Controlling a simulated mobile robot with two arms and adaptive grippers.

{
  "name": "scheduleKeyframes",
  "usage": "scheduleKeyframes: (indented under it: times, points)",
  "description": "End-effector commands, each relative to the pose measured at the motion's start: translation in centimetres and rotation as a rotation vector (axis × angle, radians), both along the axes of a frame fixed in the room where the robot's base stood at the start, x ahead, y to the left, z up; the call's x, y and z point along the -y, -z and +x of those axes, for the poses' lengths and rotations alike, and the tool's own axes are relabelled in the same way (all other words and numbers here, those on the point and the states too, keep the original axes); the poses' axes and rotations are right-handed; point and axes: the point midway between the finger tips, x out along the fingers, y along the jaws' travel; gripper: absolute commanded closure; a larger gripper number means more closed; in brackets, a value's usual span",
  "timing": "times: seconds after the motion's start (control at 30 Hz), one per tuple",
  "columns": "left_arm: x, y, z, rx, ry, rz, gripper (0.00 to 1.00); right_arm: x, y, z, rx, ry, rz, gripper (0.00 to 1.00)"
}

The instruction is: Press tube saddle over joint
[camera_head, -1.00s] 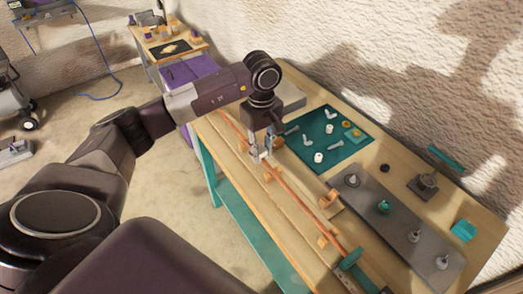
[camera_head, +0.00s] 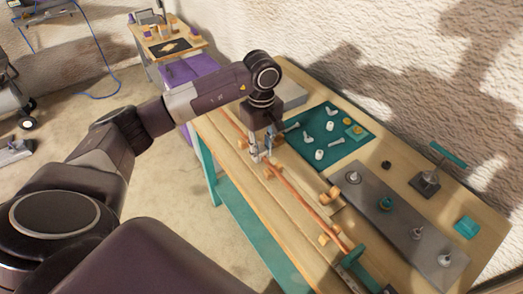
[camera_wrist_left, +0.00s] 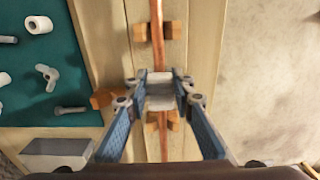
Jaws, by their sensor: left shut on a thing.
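A long thin copper-coloured tube (camera_head: 297,190) runs lengthwise along the bench, resting in several small wooden blocks. It also shows in the left wrist view (camera_wrist_left: 156,22), running up the middle. My left gripper (camera_head: 260,155) points down over the tube. In the left wrist view its fingertips (camera_wrist_left: 161,93) are shut on a small pale grey saddle (camera_wrist_left: 160,91), which lies across the line of the tube. The saddle hides the tube beneath it, so I cannot see the joint or tell whether the saddle is seated. My right gripper is not in view.
A teal mat (camera_head: 328,136) with white fittings lies beyond the tube. A wooden block (camera_wrist_left: 106,98) sits close beside the left gripper. A teal clamp-like block (camera_head: 354,260) is at the tube's near end.

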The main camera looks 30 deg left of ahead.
Motion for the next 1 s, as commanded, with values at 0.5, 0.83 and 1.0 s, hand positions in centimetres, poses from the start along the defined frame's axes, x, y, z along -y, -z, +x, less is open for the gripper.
scheduleKeyframes:
  times: [0.5,0.83,1.0]
  points:
    - [0.0,0.1,-0.1,-0.004,0.001,0.001,0.57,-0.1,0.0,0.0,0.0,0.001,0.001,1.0]
    - [0.0,-1.2,-0.1,-0.003,0.001,0.001,0.57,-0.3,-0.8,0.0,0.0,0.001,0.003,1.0]
    - [0.0,-2.4,-0.1,-0.003,0.001,0.001,0.57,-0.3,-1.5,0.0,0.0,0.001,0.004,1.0]
